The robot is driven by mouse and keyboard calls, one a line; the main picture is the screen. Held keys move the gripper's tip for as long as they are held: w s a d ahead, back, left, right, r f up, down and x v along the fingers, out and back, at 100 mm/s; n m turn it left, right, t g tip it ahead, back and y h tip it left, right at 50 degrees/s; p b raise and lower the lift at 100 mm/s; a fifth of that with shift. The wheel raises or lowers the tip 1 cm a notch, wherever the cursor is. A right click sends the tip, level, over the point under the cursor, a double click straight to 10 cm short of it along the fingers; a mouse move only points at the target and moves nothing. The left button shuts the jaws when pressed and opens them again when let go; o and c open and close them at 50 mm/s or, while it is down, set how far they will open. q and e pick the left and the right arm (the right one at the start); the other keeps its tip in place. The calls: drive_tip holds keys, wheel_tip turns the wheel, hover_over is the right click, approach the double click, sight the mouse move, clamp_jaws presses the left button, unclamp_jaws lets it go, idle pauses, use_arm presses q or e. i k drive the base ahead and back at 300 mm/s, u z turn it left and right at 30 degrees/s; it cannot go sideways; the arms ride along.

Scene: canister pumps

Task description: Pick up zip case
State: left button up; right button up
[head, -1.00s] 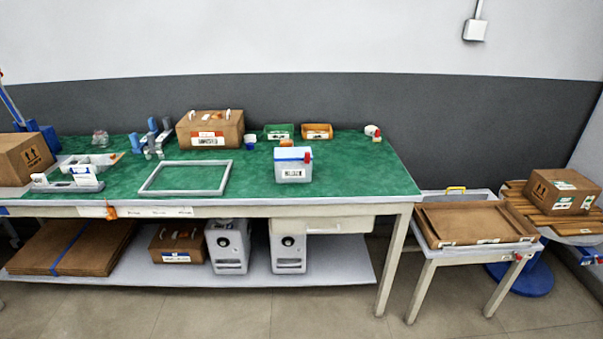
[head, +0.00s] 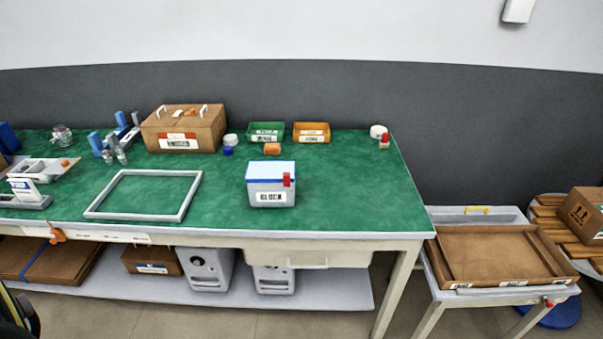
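The zip case, as I take it, is the small pale grey box (head: 270,184) with a blue band around its top edge, a red tab at its right front corner and a black-and-white label. It stands upright on the green bench top, right of the white frame, near the front edge. Nothing touches it. Neither gripper can be made out. A dark shape at the bottom left corner is cut off, and I cannot tell what it is.
The green bench (head: 340,200) holds a white frame (head: 145,213), a brown case (head: 184,128), a green bin (head: 265,132), an orange bin (head: 311,132) and an orange cylinder (head: 272,149). A low table with a brown tray (head: 500,255) stands right. The bench is clear right of the box.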

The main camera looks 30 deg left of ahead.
sight(266, 187)
drive_tip(key=u, duration=0.65)
drive_tip(key=i, duration=0.95)
drive_tip(key=u, duration=0.9)
